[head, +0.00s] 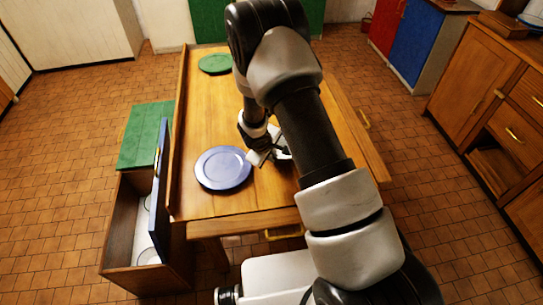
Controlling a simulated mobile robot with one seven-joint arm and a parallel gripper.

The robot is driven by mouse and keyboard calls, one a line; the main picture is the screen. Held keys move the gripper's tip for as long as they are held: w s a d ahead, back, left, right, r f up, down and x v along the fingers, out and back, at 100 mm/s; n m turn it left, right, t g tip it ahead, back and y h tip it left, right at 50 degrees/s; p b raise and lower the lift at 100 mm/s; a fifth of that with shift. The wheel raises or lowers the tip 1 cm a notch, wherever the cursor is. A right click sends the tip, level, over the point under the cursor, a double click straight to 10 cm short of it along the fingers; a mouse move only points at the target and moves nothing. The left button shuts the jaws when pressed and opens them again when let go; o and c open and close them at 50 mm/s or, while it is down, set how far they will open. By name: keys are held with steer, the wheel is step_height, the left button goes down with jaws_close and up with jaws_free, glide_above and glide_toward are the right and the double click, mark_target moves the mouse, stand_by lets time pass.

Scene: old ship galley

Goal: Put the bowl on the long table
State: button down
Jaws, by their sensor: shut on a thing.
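The long wooden table (205,120) stretches away in front of me in the head view. My gripper (266,156) is low over its near half, just right of a blue plate. It is shut on a small pale thing, apparently the bowl (283,153), mostly hidden behind my arm. I cannot tell whether the bowl touches the tabletop.
The blue plate (223,168) lies near the table's front left; a green plate (215,63) lies at the far end. An open box-like cabinet (130,240) and a green-topped unit (146,135) stand left. Wooden drawers (505,110) stand right. Tiled floor lies between.

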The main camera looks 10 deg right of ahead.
steer(key=c, duration=1.9)
jaws_free()
